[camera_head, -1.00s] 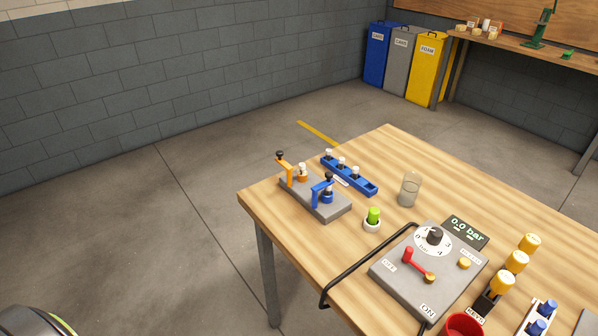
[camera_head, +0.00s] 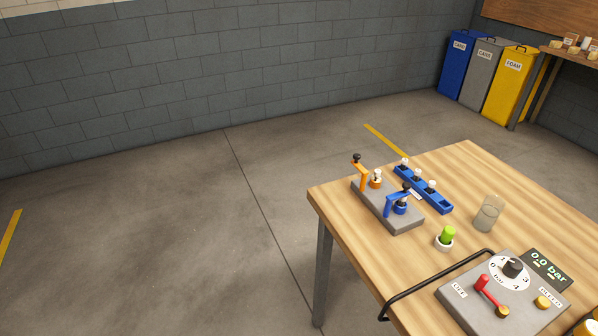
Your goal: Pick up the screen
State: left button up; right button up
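I cannot identify a screen to pick up for certain; the only display in view is the small dark "0.0 bar" readout (camera_head: 547,267) on the grey control box (camera_head: 462,297). The box sits on the wooden table (camera_head: 345,208) at the lower right, with a dial, a red lever and a yellow knob. No gripper of mine shows in this view.
A black rail (camera_head: 430,279) juts past the table's edge. Bins stand far right; the left floor is clear.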

aim_at(376, 178)
jog(key=i+j+u, duration=0.15)
jog(key=u, duration=0.25)
jog(key=i+j+u, duration=0.15)
jog(key=u, duration=0.3)
jog(key=i+u, duration=0.15)
jog(key=u, duration=0.25)
jog(key=i+z, duration=0.35)
jog(key=i, duration=0.5)
jog(key=i+j+z, duration=0.1)
jog(key=i+z, duration=0.2)
jog(key=i, duration=0.55)
jog(key=i+l+z, duration=0.1)
jog(key=i+z, duration=1.05)
jog(key=i+j+z, duration=0.25)
jog(key=z, duration=0.15)
jog(key=i+l+z, duration=0.25)
jog(key=i+z, duration=0.2)
jog(key=i+l+z, duration=0.1)
jog(key=i+z, duration=0.4)
jog(key=i+j+z, duration=0.1)
jog(key=i+z, duration=0.7)
jog(key=i+j+z, duration=0.1)
jog(key=i+z, duration=0.25)
jog(key=i+j+z, duration=0.2)
jog(key=z, duration=2.05)
